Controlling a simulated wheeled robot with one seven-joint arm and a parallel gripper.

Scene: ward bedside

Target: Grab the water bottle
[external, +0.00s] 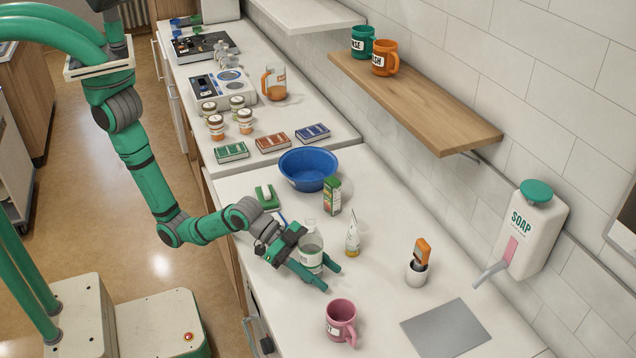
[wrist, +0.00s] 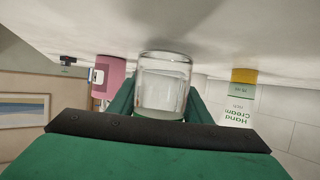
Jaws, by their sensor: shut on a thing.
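The clear water bottle (external: 311,252) stands on the white counter in the external view, partly hidden by my gripper. My gripper (external: 324,277) has its green fingers low around the bottle, one on each side, and is shut on it. In the wrist view the bottle (wrist: 165,85) sits between the fingers, and its clear round end is near the counter surface. The picture there is upside down, with the counter along the top. I cannot tell whether the bottle is touching the counter.
A pink mug (external: 341,322) stands in front of the gripper. A hand cream tube (external: 352,238) and a juice carton (external: 331,195) stand close behind the bottle. A blue bowl (external: 308,169) is farther back. An orange device in a cup (external: 416,268) and a grey mat (external: 445,329) are to the right.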

